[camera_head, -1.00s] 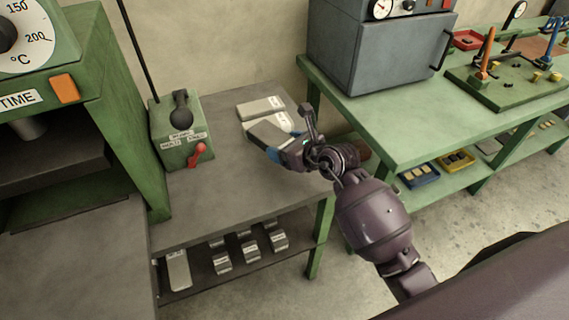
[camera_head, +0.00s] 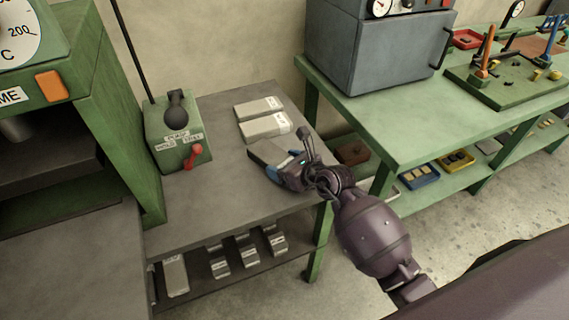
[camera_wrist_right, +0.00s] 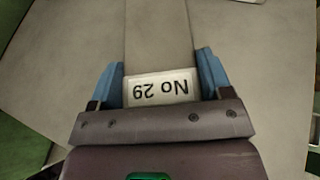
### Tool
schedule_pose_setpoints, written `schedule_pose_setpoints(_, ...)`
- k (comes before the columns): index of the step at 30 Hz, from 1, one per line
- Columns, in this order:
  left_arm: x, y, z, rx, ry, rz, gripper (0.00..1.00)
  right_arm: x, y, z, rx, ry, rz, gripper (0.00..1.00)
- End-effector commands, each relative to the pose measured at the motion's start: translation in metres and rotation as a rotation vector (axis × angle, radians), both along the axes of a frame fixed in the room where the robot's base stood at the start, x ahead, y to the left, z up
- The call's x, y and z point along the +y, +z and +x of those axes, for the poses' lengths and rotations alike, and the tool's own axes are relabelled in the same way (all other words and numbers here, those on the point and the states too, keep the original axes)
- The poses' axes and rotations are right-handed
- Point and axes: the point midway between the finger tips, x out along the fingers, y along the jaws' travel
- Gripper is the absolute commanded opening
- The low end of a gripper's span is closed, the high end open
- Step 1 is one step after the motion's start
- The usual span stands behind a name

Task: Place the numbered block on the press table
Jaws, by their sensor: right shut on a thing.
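My right gripper (camera_head: 276,158) is shut on a long grey block (camera_head: 262,151). In the right wrist view the gripper (camera_wrist_right: 162,85) has its blue fingers on both sides of the block (camera_wrist_right: 157,40), whose white label reads "No 29", upside down. The block is over the right part of a grey-topped side table (camera_head: 205,205); whether it touches the top I cannot tell. Two similar grey blocks with white labels, a far one (camera_head: 258,107) and a nearer one (camera_head: 265,127), lie behind it. A green press (camera_head: 110,110) with a dial stands at left, a grey surface (camera_head: 95,250) before it. My left gripper is not in view.
A green control box (camera_head: 172,135) with a black knob and red lever stands on the side table's left. Several small blocks lie on its lower shelf (camera_head: 215,275). A green bench (camera_head: 400,125) with a grey oven (camera_head: 375,50) stands at right. The side table's front is clear.

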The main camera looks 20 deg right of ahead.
Motion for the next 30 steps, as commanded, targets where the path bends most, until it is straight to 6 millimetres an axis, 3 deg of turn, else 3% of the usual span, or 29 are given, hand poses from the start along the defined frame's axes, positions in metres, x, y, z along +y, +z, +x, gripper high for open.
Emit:
schedule_pose_setpoints(2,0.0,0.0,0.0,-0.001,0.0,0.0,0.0,0.0,-0.002,0.0,-0.001,0.0,0.0,0.35)
schedule_pose_setpoints(3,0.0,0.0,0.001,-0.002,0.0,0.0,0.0,0.0,-0.002,0.0,0.001,0.0,0.0,0.77)
schedule_pose_setpoints(7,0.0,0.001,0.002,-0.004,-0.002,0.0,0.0,0.0,-0.002,0.0,0.001,0.0,0.0,0.97)
schedule_pose_setpoints(18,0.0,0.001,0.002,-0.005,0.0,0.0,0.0,0.0,0.002,0.0,0.0,0.0,0.0,0.98)
schedule_pose_setpoints(23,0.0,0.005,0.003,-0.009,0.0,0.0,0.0,-0.009,0.01,-0.018,0.0,-0.001,-0.002,0.98)
schedule_pose_setpoints(30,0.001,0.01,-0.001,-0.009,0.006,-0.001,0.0,-0.026,0.029,-0.058,-0.001,-0.001,-0.001,0.98)
